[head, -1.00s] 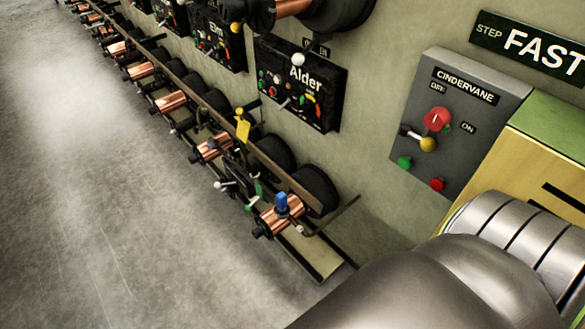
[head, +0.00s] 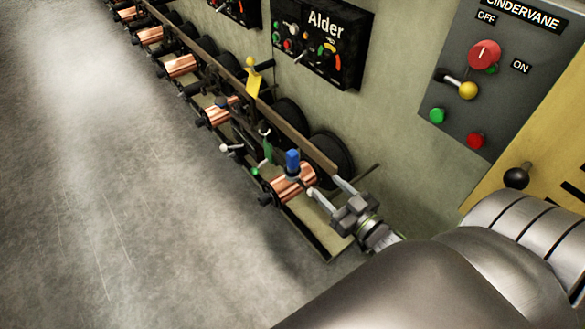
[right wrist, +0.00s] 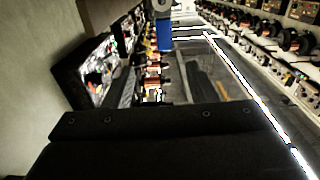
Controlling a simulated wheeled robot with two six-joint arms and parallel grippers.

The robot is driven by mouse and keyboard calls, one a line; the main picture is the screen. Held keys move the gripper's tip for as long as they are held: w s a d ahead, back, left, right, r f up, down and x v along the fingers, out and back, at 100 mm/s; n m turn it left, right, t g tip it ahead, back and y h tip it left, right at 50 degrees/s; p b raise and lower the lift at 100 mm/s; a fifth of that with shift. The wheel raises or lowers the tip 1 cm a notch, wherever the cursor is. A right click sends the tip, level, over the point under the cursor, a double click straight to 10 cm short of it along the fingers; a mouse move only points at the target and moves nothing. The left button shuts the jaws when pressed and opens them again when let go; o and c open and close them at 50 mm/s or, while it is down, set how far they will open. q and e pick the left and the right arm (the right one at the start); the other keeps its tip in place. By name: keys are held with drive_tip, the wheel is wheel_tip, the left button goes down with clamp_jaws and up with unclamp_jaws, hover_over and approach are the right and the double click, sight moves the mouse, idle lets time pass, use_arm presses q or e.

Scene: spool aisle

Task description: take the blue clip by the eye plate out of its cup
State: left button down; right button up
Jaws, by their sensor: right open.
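The blue clip (head: 292,161) stands upright above the nearest copper spool (head: 294,184) in the head view. It also shows near the top middle of the right wrist view (right wrist: 164,36). My right gripper (head: 324,187) is open and empty. Its fingers point left toward the spool, to the right of the blue clip in the picture and apart from it. My left gripper is not in view.
A green clip (head: 267,151) and a yellow tag-like piece (head: 253,84) stand farther along the rail (head: 287,136). Black wheels (head: 331,157) line the wall side. The Alder panel (head: 322,40) and grey Cindervane box (head: 490,75) are on the wall. The floor at left is clear.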

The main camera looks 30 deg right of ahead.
sight(298, 159)
drive_tip(key=w, duration=0.3)
drive_tip(key=w+p, duration=0.1)
drive_tip(key=w, duration=0.2)
drive_tip(key=w+p, duration=0.1)
drive_tip(key=w, duration=0.3)
drive_tip(key=shift+w+a, duration=0.1)
drive_tip(key=shift+a, duration=0.3)
drive_tip(key=shift+w+a+f, duration=0.1)
drive_tip(key=shift+w+a, duration=0.1)
drive_tip(key=shift+w, duration=0.75)
drive_tip(key=shift+w+a+f, duration=0.1)
drive_tip(key=shift+w+a, duration=0.15)
drive_tip(key=shift+w, duration=0.75)
drive_tip(key=shift+w+a+f, duration=0.1)
drive_tip(key=shift+w+a, duration=0.1)
drive_tip(key=shift+w, duration=0.75)
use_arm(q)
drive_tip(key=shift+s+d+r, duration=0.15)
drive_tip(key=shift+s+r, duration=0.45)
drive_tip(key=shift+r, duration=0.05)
use_arm(e)
drive_tip(key=shift+r, duration=0.1)
drive_tip(key=c, duration=1.1)
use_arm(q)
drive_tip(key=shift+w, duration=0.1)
